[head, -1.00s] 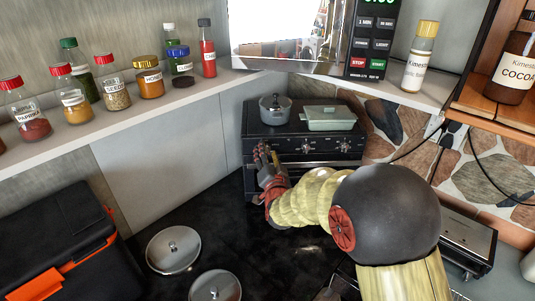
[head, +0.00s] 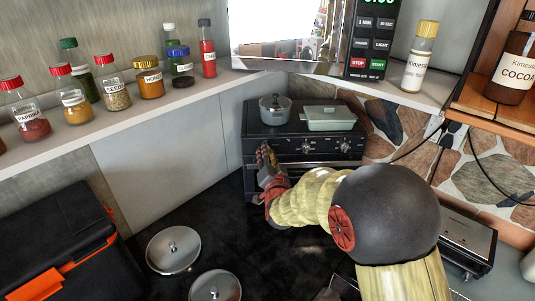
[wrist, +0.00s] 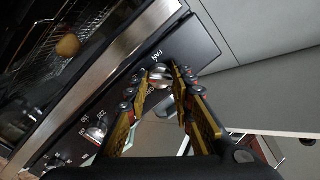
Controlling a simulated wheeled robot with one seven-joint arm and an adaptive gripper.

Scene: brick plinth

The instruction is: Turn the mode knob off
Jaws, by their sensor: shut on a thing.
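The mode knob (wrist: 158,75) is a small metallic knob on the black front panel of the small oven (head: 330,161). In the wrist view, lettering that seems to read FAN and GRILL surrounds it. My gripper (wrist: 158,70) is shut on this knob, with one fingertip on each side. In the head view my gripper (head: 265,155) is at the left end of the oven's panel and hides the knob. I cannot read the knob's pointer.
Two other knobs, a middle one (head: 306,148) and a right one (head: 345,147), sit on the same panel. A grey pot (head: 275,111) and a pale green dish (head: 329,119) stand on top. Two metal lids (head: 173,249) lie on the dark counter. A microwave (head: 371,42) is above.

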